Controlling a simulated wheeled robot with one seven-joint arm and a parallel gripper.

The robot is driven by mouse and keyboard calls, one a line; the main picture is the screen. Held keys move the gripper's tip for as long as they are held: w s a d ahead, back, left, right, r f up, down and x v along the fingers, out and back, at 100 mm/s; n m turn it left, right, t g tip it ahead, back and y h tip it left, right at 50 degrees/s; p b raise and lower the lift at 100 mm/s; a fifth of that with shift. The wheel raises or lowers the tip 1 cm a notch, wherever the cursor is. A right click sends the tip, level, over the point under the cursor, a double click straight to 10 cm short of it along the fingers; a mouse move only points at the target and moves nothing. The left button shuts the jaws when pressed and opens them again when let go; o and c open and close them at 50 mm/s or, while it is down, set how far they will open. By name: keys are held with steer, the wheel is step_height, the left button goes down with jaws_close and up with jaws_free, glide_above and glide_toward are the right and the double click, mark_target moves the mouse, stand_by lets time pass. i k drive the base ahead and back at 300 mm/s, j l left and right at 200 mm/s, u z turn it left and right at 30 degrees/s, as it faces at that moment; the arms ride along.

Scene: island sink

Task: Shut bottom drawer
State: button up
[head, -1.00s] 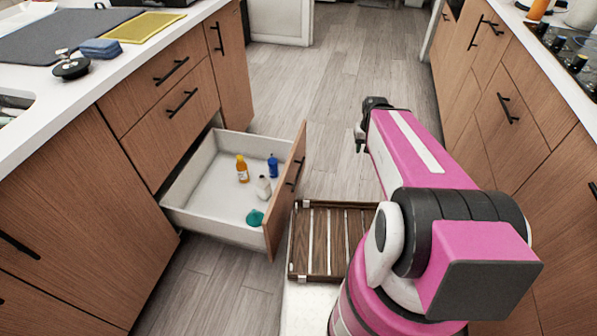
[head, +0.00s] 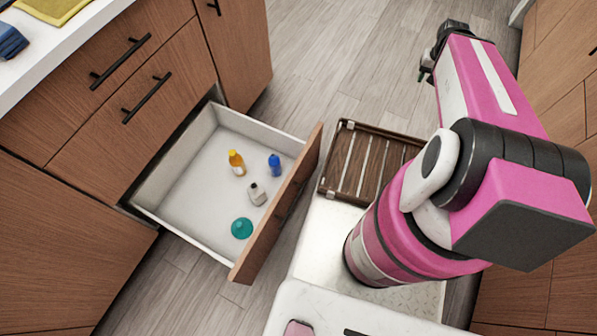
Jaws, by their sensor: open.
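The bottom drawer (head: 183,167) is pulled far out of the left cabinet, below two closed drawers. It has white walls and a wooden front (head: 279,204) with a dark handle on its outer face. Inside lie an orange bottle (head: 237,163), a blue bottle (head: 274,165), a small whitish bottle (head: 257,194) and a teal item (head: 242,228). My gripper (head: 424,66) is at the upper right, beyond and to the right of the drawer front, apart from it. It holds nothing that I can see; its fingers are small and partly hidden by my arm.
A wooden slatted tray (head: 368,165) sits on my base, close to the right of the drawer front. A closed cabinet door (head: 235,45) stands left, beyond the drawer. The wood floor (head: 330,60) beyond the drawer is clear. More cabinets (head: 560,100) line the right side.

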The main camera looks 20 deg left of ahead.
mark_target(193, 192)
steer(key=i+l+u, duration=0.25)
steer(key=i, duration=0.55)
steer(key=i+u, duration=0.5)
steer(key=u, duration=0.2)
steer(key=i+l+u, duration=0.2)
steer(key=u, duration=0.25)
steer(key=i+l+u, duration=0.1)
steer(key=l+u, duration=0.15)
steer(key=u, duration=0.25)
steer(key=i+l+u, duration=0.1)
steer(key=l+u, duration=0.2)
steer(key=u, duration=0.15)
steer(key=l+u, duration=0.3)
steer(key=u, duration=0.15)
steer(key=l+u, duration=0.1)
steer(key=u, duration=0.3)
steer(key=l+u, duration=0.15)
steer(key=u, duration=0.3)
steer(key=l+u, duration=0.15)
steer(key=u, duration=0.25)
steer(key=l+u, duration=0.1)
steer(key=u, duration=1.05)
steer(key=i+j+z, duration=0.15)
steer(key=j, duration=0.2)
steer(key=i+j+z, duration=0.1)
steer(key=j, duration=0.3)
steer(key=i+l, duration=0.05)
